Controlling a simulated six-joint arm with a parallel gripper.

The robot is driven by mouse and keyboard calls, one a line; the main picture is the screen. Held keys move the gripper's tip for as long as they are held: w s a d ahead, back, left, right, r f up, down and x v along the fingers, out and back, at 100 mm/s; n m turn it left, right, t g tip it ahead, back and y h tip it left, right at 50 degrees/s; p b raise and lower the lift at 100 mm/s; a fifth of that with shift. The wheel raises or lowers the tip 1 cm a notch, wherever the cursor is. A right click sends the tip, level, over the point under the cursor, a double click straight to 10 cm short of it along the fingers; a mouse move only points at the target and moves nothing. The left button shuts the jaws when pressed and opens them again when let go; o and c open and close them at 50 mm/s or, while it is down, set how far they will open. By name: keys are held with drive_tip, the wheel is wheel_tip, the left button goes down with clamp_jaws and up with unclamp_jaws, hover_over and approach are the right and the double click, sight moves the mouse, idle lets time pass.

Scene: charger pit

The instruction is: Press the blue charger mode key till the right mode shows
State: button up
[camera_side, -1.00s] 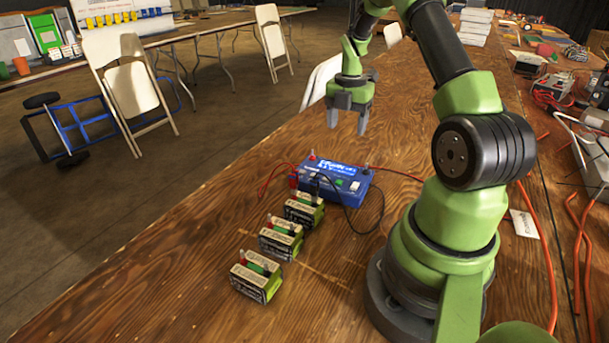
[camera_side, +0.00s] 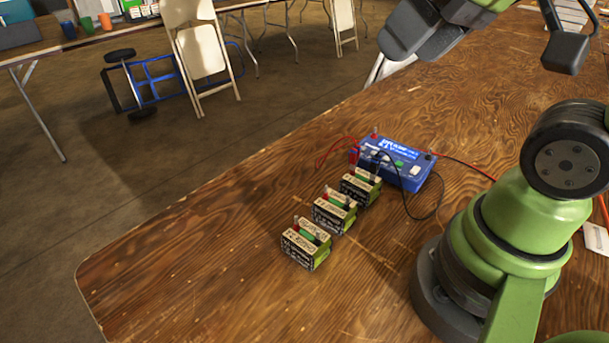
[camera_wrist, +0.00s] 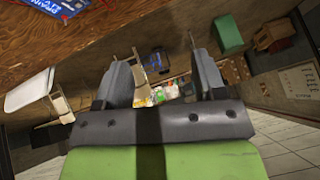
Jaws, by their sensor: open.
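The blue charger (camera_side: 410,182) sits on the wooden table in the side view. Its top has a lit blue display (camera_side: 397,146) with blurred text, a green key (camera_side: 399,163) and a white key (camera_side: 415,170). I cannot pick out a blue key or read the mode. Part of the charger (camera_wrist: 38,14) also shows at the top left of the wrist view. My gripper (camera_wrist: 164,52) is open and empty in the wrist view, fingers apart and pointing away over the room. Dark grey arm or gripper parts show at the top of the side view, well above the charger.
Three green-and-black battery packs (camera_side: 306,246) stand in a row in front of the charger. A red and a black cable run around the charger. The table's front left is bare.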

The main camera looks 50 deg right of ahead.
drive_tip(key=shift+s+a+f+m+t+y, duration=0.1)
drive_tip(key=shift+s+a+m+t+y, duration=0.1)
drive_tip(key=shift+s+a+m, duration=0.3)
drive_tip(key=shift+s+a+f+m+t+y, duration=0.1)
drive_tip(key=shift+s+a+m+y, duration=0.15)
drive_tip(key=shift+s+m, duration=0.35)
clamp_jaws()
idle(0.9)
